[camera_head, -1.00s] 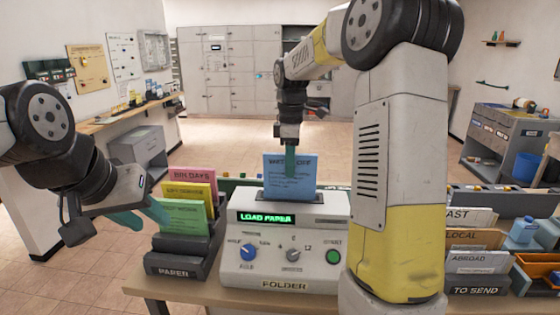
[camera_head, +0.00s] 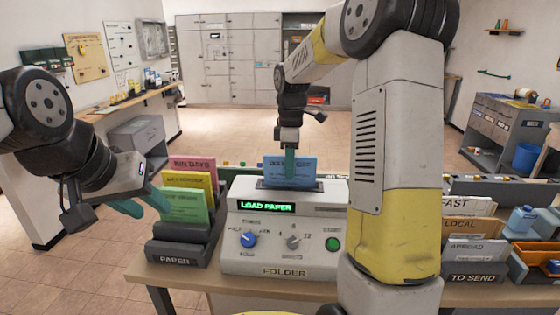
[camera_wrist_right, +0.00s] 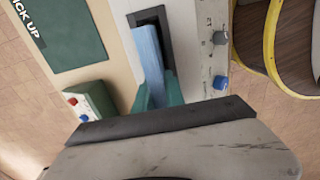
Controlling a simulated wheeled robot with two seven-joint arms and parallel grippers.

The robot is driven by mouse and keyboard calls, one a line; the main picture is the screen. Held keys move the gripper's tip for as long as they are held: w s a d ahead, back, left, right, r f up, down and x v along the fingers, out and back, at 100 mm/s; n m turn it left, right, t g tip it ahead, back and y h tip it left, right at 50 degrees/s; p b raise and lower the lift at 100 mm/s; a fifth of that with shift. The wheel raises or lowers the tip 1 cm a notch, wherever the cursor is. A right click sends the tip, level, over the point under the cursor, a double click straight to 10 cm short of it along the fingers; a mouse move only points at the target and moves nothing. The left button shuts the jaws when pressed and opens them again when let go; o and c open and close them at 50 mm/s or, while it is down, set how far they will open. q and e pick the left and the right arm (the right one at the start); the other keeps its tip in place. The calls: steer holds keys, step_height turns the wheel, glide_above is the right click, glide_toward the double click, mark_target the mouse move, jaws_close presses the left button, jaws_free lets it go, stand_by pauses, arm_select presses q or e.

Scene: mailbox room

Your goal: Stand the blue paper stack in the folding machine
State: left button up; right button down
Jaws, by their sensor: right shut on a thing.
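The blue paper stack (camera_head: 305,171) stands upright with its lower part inside the slot in the top of the folding machine (camera_head: 285,225). My right gripper (camera_head: 290,163) is shut on it from above, with a teal finger in front of its face. In the right wrist view, the blue stack (camera_wrist_right: 148,55) sits between the teal fingertips (camera_wrist_right: 158,90) and enters the dark slot (camera_wrist_right: 152,18). The display reads LOAD PAPER. My left gripper (camera_head: 148,206) is open and empty, beside the paper rack at left.
The paper rack (camera_head: 178,256) left of the machine holds pink, yellow and green stacks (camera_head: 184,206). A TO SEND sorter (camera_head: 474,279) and an orange bin (camera_head: 540,270) stand at right. My right arm blocks the view between machine and sorter.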

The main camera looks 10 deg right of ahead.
steer(key=shift+f, duration=0.25)
steer(key=c, duration=1.3)
jaws_free()
steer(key=shift+r, duration=0.1)
steer(key=shift+r, duration=3.4)
